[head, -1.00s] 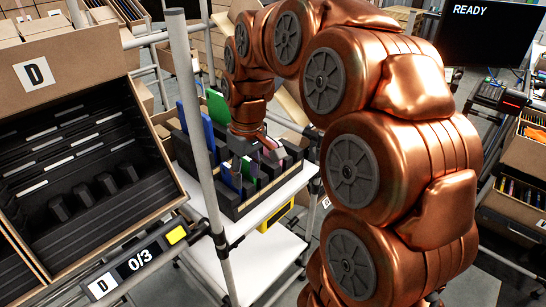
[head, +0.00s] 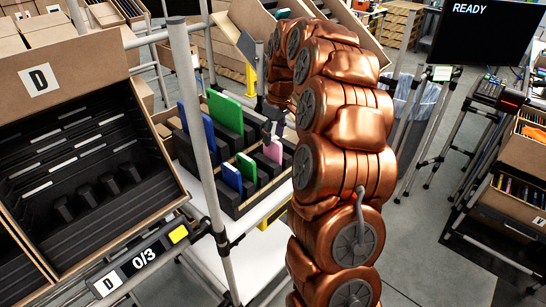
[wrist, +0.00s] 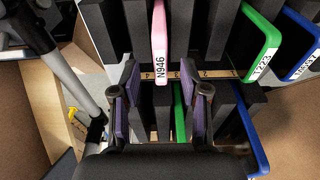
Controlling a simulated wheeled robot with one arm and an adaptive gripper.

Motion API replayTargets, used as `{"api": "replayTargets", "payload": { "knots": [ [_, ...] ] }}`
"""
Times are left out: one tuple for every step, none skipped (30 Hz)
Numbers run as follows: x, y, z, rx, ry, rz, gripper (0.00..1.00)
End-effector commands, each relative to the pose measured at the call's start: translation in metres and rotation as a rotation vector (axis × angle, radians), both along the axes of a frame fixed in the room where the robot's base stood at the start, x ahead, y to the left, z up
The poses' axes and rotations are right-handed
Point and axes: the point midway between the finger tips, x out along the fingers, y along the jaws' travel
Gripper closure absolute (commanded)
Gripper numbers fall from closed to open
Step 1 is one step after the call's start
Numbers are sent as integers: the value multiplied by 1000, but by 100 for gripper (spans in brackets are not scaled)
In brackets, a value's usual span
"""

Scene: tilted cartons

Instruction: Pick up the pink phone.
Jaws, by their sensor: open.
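The pink phone (head: 272,151) stands on edge in a black slotted rack (head: 225,200) on the white shelf. In the wrist view the pink phone (wrist: 159,42), labelled N946, stands upright between dark dividers at the top centre. My gripper (wrist: 159,78) is open, with its purple-padded fingers apart. From the wrist view the fingers straddle the line of the phone's near end, with nothing held between them. In the head view my gripper is partly hidden by my arm, just above and behind the pink phone. I cannot tell the exact height gap.
Green (head: 224,108) and blue (head: 207,133) phones stand in the rack's back row, with smaller blue (head: 231,177) and green (head: 246,166) ones in front.

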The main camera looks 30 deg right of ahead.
Motion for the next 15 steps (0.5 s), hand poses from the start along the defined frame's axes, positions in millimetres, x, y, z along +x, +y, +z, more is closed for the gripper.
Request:
{"api": "replayTargets", "payload": {
  "knots": [
    [0, 0, -3, 1, 2, 0, 55],
    [0, 0, -4, 1, 2, 0, 55],
    [0, 1, -5, 1, 2, 0, 55],
    [0, 0, -6, 1, 2, 0, 55],
    [0, 1, -7, 1, 2, -1, 55],
    [1, 1, -9, 1, 2, -1, 55],
    [2, 0, -11, 0, 1, -1, 55],
    [2, 0, -14, 0, 1, -1, 55],
    [2, 1, -18, 1, 1, -1, 55],
    [2, 1, -21, 1, 3, -1, 55],
    [2, 2, -26, 3, 7, 0, 55],
    [3, 2, -31, 3, 7, 0, 55],
    [3, 2, -35, 3, 6, 0, 55],
    [4, 2, -41, 2, 7, -1, 55],
    [5, 2, -46, 3, 7, 0, 55]
  ]
}}
